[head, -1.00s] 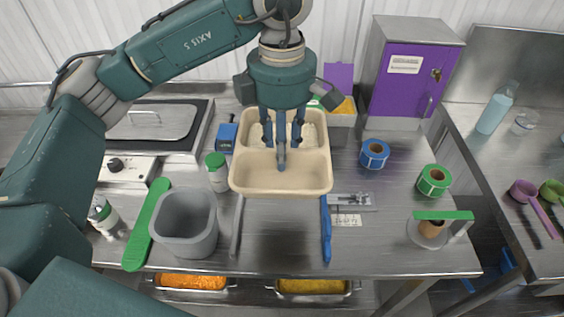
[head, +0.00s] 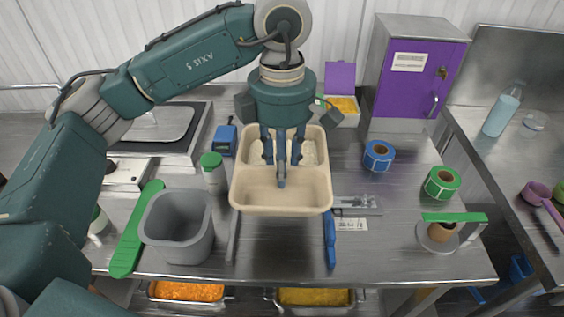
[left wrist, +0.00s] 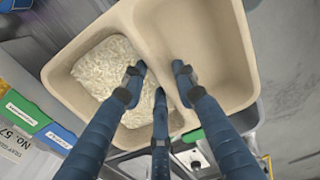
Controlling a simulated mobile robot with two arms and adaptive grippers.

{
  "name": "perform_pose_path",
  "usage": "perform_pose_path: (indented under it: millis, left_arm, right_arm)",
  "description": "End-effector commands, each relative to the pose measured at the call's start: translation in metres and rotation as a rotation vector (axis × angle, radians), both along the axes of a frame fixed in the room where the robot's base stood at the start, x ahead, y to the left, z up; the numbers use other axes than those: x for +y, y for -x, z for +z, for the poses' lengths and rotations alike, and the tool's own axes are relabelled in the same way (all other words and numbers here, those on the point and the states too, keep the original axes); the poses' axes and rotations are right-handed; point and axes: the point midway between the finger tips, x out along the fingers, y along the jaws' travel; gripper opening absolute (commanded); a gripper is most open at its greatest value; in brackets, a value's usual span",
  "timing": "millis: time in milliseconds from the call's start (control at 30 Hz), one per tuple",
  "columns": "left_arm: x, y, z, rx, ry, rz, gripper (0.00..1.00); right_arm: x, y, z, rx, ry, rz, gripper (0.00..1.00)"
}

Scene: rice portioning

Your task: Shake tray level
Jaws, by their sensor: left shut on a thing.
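The beige two-compartment tray (head: 254,190) is held above the middle of the steel worktable and looks roughly level. My left gripper (head: 281,166) reaches down into it from above, shut on the tray. In the left wrist view the gripper's fingers (left wrist: 158,76) are around the divider of the tray (left wrist: 215,60). White rice (left wrist: 105,72) lies in one compartment; the other looks empty. In the head view the rice is partly hidden behind the fingers in the far compartment. My right gripper is not in view.
A blue-handled tool (head: 330,240) lies below right. Tape rolls (head: 378,155) and a purple cabinet (head: 418,80) are at right. Table in front is partly clear.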

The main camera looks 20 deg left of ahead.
Motion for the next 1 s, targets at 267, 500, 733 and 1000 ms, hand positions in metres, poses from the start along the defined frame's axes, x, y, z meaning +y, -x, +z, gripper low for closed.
perform_pose_path:
  millis: [267,500,733,1000]
  left_arm:
    - [0.000,0.000,-0.020,0.000,0.000,0.000,0.03]
    - [0.000,0.000,-0.034,0.000,0.001,0.000,0.02]
    - [0.000,0.000,-0.048,0.000,0.001,0.000,0.02]
    - [0.000,0.000,-0.064,0.000,0.001,0.000,0.02]
  right_arm:
    - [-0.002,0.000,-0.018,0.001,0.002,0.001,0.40]
    - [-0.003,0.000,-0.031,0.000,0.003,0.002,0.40]
    - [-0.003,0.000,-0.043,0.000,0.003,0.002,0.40]
    - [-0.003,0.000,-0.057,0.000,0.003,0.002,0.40]
